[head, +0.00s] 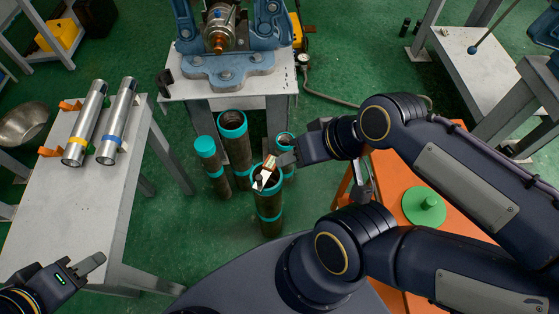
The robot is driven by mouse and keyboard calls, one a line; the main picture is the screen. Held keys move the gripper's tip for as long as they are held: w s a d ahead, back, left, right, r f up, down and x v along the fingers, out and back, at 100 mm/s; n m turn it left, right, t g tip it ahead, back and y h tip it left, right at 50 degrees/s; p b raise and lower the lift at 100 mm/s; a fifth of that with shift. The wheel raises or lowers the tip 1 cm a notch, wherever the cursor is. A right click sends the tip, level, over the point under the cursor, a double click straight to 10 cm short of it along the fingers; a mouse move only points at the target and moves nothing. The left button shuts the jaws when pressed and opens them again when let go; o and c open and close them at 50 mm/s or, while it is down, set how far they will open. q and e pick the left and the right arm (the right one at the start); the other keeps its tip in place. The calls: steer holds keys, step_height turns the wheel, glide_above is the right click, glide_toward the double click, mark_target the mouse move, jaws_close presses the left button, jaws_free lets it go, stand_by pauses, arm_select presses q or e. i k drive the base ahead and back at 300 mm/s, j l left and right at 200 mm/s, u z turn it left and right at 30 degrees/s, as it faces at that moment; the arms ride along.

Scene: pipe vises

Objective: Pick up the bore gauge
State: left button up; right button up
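I cannot clearly make out the bore gauge. A small white and copper-coloured object (266,174) shows at the mouth of the front teal-banded pipe (269,205); I cannot tell whether it is the gauge. My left gripper (90,263) is at the lower left, over the front edge of the left table, away from the pipes. Its finger gap is not clear.
Several teal-banded pipes stand upright on the green floor, including a wide one (235,150). Two silver cylinders (86,125) lie on the left table (50,205). A blue vise (225,70) is on the back table. A green disc (423,206) sits on an orange surface at right.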

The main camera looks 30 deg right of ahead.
mark_target(269, 167)
steer(key=z, duration=1)
